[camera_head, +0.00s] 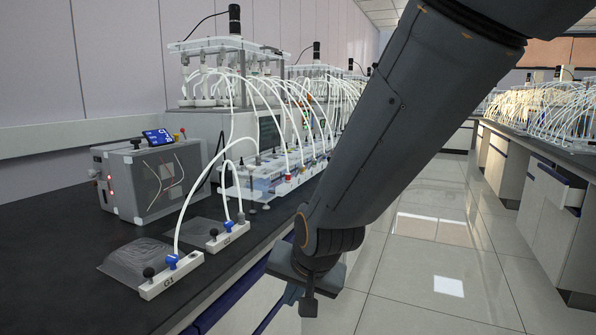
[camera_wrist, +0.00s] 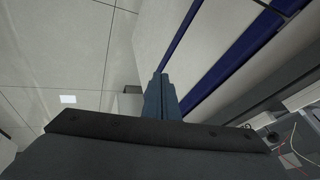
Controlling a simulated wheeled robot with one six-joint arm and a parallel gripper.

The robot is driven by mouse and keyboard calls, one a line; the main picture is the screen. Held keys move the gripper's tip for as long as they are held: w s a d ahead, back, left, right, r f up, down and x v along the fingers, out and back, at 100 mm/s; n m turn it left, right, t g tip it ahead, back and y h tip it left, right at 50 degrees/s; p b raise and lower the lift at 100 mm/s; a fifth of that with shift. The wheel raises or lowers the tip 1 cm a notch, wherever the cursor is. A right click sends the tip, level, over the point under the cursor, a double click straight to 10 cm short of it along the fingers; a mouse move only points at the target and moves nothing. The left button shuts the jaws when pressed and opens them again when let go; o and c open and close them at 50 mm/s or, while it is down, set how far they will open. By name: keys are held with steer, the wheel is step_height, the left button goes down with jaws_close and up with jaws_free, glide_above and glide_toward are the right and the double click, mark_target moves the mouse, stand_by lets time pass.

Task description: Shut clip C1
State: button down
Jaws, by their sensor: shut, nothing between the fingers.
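Two white blocks stand on the black bench in the head view. The near block (camera_head: 171,276) has a label that looks like G1, a black knob (camera_head: 149,272) and a blue clip-like part (camera_head: 172,261) at a white tube's end. The second block (camera_head: 228,236) looks labelled G2, with another blue part (camera_head: 228,226). My gripper (camera_wrist: 160,78) is shut and empty. In the head view my gripper (camera_head: 290,296) hangs beyond the bench's front edge, right of the blocks and apart from them.
A grey control box (camera_head: 150,180) with a small screen stands behind the blocks. A rack of vessels with many white tubes (camera_head: 290,150) runs along the bench. Cabinet fronts with blue trim (camera_wrist: 225,62) lie close to my gripper. The aisle floor (camera_head: 430,260) is clear.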

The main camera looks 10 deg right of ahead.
mark_target(302, 168)
steer(key=w+d+r+m+t+p, duration=0.1)
steer(key=w+d+r+m+t, duration=0.15)
steer(key=w+m+t, duration=0.35)
steer(key=w+d+r+m+t+p, duration=0.15)
steer(key=w+r+m, duration=0.25)
steer(key=w, duration=0.4)
steer(key=w+d+r+m+t+h+p, duration=0.1)
steer(key=d+r+m+t+h+p, duration=0.1)
steer(key=r+m+t, duration=0.4)
steer(key=shift+w+d+r+m+t, duration=0.2)
steer(key=shift+d+r+m+t, duration=0.25)
steer(key=shift+d+r, duration=0.35)
steer(key=p+x, duration=0.1)
steer(key=x, duration=1.3)
steer(key=shift+d+f, duration=0.1)
steer(key=shift+f, duration=0.1)
steer(key=shift+d+r+p, duration=0.15)
steer(key=shift+p, duration=0.3)
